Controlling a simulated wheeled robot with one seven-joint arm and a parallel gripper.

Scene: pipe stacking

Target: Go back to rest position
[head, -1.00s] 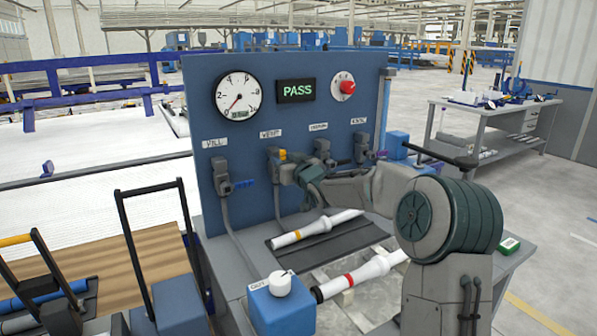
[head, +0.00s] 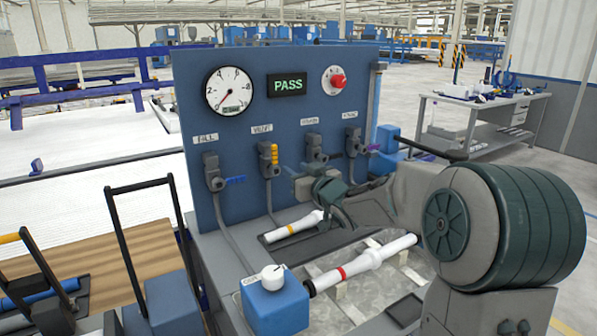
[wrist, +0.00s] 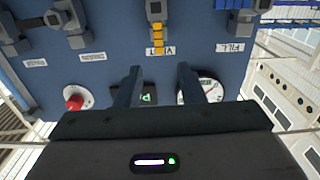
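My gripper (head: 306,184) is in front of the blue test panel (head: 245,125), just right of the vent valve (head: 266,160) in the head view. In the wrist view my gripper (wrist: 159,70) has its two dark fingers apart with nothing between them. The vent valve's yellow handle (head: 275,158) points up and down along the panel. It also shows in the wrist view (wrist: 158,38), beyond the fingertips and apart from them. My arm reaches in from the right and hides part of the bench.
The gauge (head: 229,91) needle is low and the display (head: 288,84) reads PASS. White pipes lie on the bench, one with a yellow band (head: 292,228) and one with a red band (head: 360,265). A blue box with a white knob (head: 273,300) stands at the front.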

